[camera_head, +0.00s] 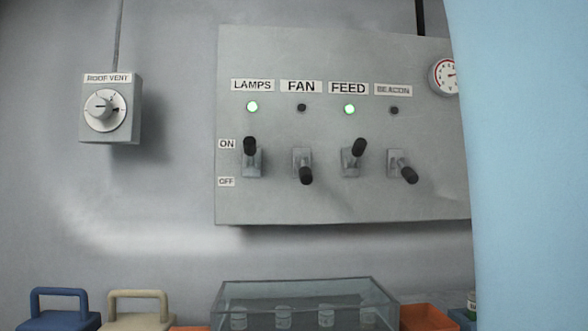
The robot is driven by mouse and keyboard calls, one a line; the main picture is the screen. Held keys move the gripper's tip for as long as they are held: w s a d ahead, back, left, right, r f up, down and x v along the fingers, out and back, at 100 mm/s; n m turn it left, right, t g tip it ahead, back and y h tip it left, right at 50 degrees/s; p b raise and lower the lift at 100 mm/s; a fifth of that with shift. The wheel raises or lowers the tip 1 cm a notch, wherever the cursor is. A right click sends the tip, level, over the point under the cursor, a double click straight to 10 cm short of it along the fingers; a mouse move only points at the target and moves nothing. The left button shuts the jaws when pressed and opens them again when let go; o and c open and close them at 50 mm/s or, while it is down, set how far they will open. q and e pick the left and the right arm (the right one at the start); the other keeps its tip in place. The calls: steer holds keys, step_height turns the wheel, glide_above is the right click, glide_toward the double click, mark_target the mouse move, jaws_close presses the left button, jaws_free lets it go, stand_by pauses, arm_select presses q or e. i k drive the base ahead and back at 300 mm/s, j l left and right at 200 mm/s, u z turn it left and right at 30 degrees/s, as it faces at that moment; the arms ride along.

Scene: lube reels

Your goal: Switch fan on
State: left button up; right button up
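The grey switch panel (325,212) hangs on the wall. The fan switch (305,173) is second from the left, under the FAN label (301,87). Its black-tipped lever points down, toward the OFF side, and the small lamp (301,108) above it is dark. The lamps switch (250,148) and the feed switch (358,149) have levers up, and their lamps glow green. The beacon switch (407,173) points down and to the right, with a dark lamp. Neither gripper is in view.
A large light-blue surface (525,160) fills the right side and covers the panel's right edge. A roof vent dial box (110,108) is on the left wall. Below are a clear case (300,292), an orange bin (425,317) and blue (58,318) and beige (138,320) handled items.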

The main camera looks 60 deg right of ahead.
mark_target(306, 176)
steer(key=z, duration=1.85)
steer(key=l+u, duration=0.2)
steer(key=u, duration=0.15)
steer(key=l+u, duration=0.2)
steer(key=u, duration=0.15)
steer(key=l+u, duration=0.2)
steer(key=u, duration=0.2)
